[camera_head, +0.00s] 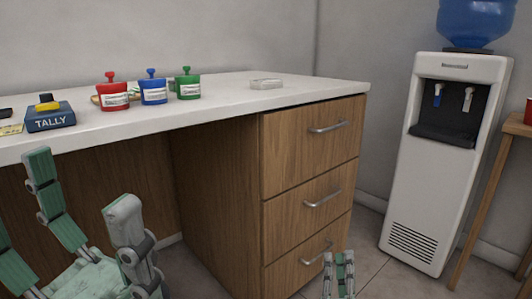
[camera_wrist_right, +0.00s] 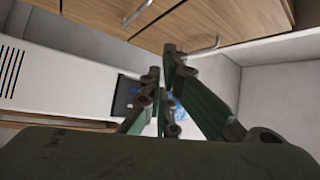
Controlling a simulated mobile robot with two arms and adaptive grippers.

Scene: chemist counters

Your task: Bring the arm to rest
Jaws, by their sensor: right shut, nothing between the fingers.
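My right gripper (camera_head: 338,258) is at the bottom edge of the head view, low in front of the drawers and above the floor. Its fingers are together and empty. In the right wrist view the same gripper (camera_wrist_right: 163,80) shows its dark green fingers with tips close to each other and nothing between them. My left gripper (camera_head: 82,180) is large at the lower left of the head view, below the counter's front edge. Its pale green fingers stand spread apart, with no object seen between them. Part of it is cut off by the frame.
The white counter (camera_head: 225,110) holds red (camera_head: 114,103), blue (camera_head: 153,96) and green (camera_head: 188,91) pots, a blue TALLY block (camera_head: 50,123) and a white dish (camera_head: 266,83). Wooden drawers (camera_head: 312,145) with metal handles stand below. A water cooler (camera_head: 402,190) and wooden stand (camera_head: 484,200) are right.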

